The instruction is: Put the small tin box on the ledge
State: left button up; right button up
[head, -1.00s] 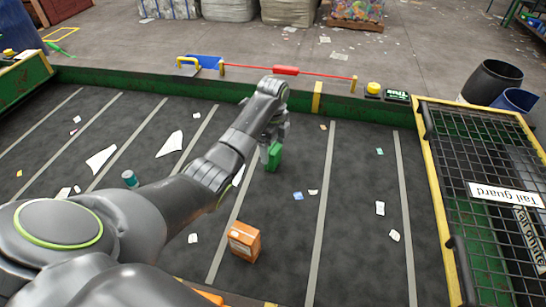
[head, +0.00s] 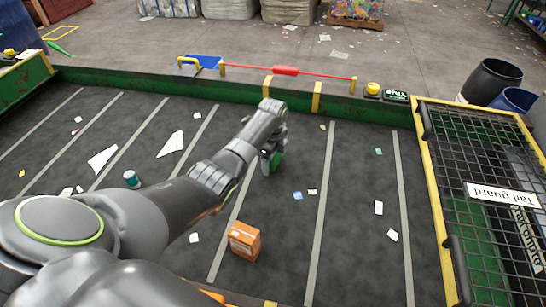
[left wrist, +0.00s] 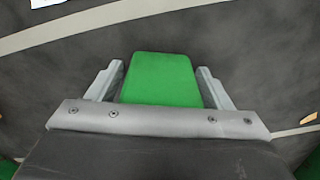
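A small plain green box (left wrist: 160,80), the likely tin box, stands on the dark belt. In the head view only a small part of it (head: 276,161) shows beside my left gripper (head: 269,160). In the left wrist view the left gripper's (left wrist: 160,68) two fingers stand on either side of the box, with narrow gaps seeming to show between fingers and box. A firm grip is not visible. The belt's green far rim (head: 225,92), with yellow bands, is the ledge-like strip, beyond the gripper. My right gripper is not in view.
An orange carton (head: 244,241) stands on the belt in front of the arm. A teal can (head: 132,179) and white scraps (head: 171,143) lie to the left. A mesh tail guard (head: 490,150) borders the right. A yellow button (head: 373,88) and red bar (head: 286,71) are at the far rim.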

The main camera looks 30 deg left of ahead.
pick_arm(q)
jog(key=c, duration=0.9)
notch_tip(320, 180, up, 10)
jog(key=shift+r+b, duration=0.1)
jog(key=shift+b, duration=0.55)
